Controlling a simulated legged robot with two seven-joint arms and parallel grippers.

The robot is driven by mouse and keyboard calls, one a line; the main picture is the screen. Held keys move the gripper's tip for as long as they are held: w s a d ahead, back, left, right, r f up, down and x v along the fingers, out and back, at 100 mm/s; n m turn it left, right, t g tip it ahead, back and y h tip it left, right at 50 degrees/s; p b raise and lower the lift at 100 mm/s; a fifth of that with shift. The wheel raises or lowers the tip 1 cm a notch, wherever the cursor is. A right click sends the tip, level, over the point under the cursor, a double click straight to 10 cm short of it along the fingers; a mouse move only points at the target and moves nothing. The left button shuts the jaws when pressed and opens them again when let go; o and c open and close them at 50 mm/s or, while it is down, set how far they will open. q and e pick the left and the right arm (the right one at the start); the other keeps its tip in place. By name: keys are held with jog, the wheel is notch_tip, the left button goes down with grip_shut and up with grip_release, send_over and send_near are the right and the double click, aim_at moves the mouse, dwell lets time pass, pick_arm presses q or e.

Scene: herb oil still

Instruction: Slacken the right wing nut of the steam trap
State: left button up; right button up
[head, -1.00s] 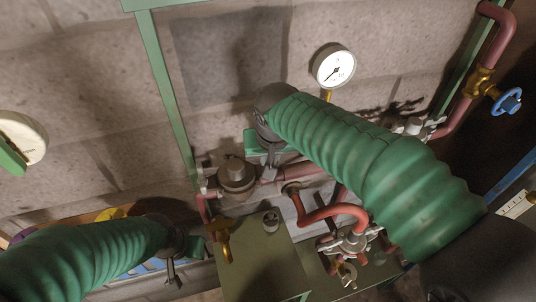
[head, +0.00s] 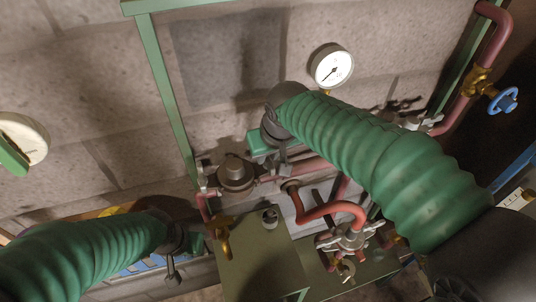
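A dark grey domed fitting (head: 236,173), which looks like the steam trap, sits on the red pipe run at the wall, left of centre in the head view. Its wing nuts are too small and dark to make out surely. My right gripper (head: 283,163) points down at the pipe just right of this fitting, with a visible gap to the dome. Its own wrist and green sleeve hide part of it, so I cannot see whether its fingers touch anything. My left gripper (head: 173,268) hangs low at the left, away from the fitting, left of the olive box.
An olive box (head: 262,262) with a brass valve (head: 222,235) stands below the fitting. A silver fitting with red pipes (head: 347,238) is to its right. A gauge (head: 333,66) is on the wall, and a blue handwheel (head: 503,101) is at far right. A green frame post (head: 168,90) stands at left.

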jog(key=shift+o, duration=0.8)
jog(key=shift+s, duration=0.1)
jog(key=shift+f, duration=0.1)
jog(key=v, duration=1.6)
jog(key=shift+r+b, duration=0.3)
jog(key=shift+r, duration=0.05)
jog(key=shift+s, duration=0.1)
